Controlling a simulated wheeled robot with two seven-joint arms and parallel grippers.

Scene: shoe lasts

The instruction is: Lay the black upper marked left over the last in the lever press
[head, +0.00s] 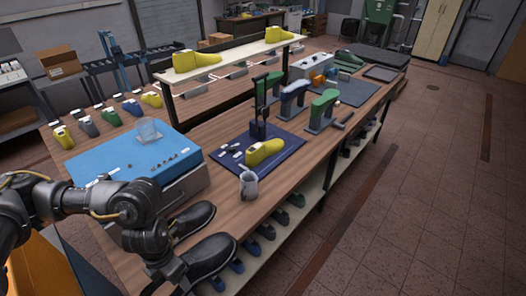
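Two black uppers (192,219) (212,253) lie side by side at the near end of the wooden bench; I cannot read any left or right mark on them. A black lever press (258,117) stands upright on a dark blue mat. A yellow last (265,152) sits at its foot on the near side, bare of any upper. My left arm comes in from the left and bends down beside the uppers. The end of my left gripper (172,274) is low, beside the nearer upper; its fingers are not clear. My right gripper is out of view.
A light-blue-topped box (118,163) with a clear cup (149,130) stands left of the uppers. A raised shelf (228,59) carries yellow lasts.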

